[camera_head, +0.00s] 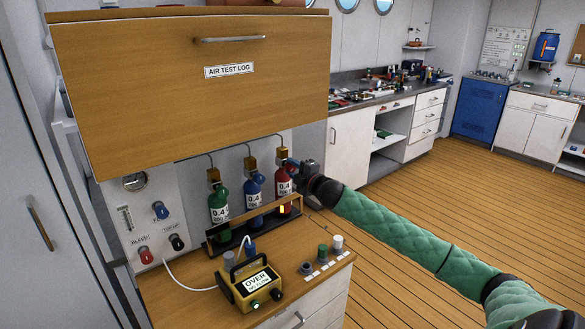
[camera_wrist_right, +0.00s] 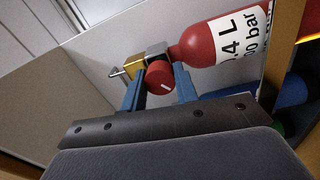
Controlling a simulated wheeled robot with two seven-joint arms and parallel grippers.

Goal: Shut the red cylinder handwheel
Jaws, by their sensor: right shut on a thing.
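The red cylinder (camera_head: 283,187) stands upright at the right end of a rack, labelled 0,4 L. Its red handwheel (camera_wrist_right: 160,76) shows in the right wrist view, with a white mark on its face, beside a brass and grey valve (camera_wrist_right: 142,62). My right gripper (camera_head: 295,163) reaches the valve from the right. In the wrist view its two blue fingers (camera_wrist_right: 159,88) sit on either side of the handwheel and are shut on it. In the head view the handwheel is hidden by the gripper. My left gripper is not in view.
Blue (camera_head: 253,187) and green (camera_head: 219,202) cylinders stand left of the red one, behind a wooden rack bar (camera_head: 262,216). A wooden cabinet door (camera_head: 190,90) overhangs them. A yellow device (camera_head: 252,288) reading OVER sits on the counter in front. The floor (camera_head: 450,200) at right is clear.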

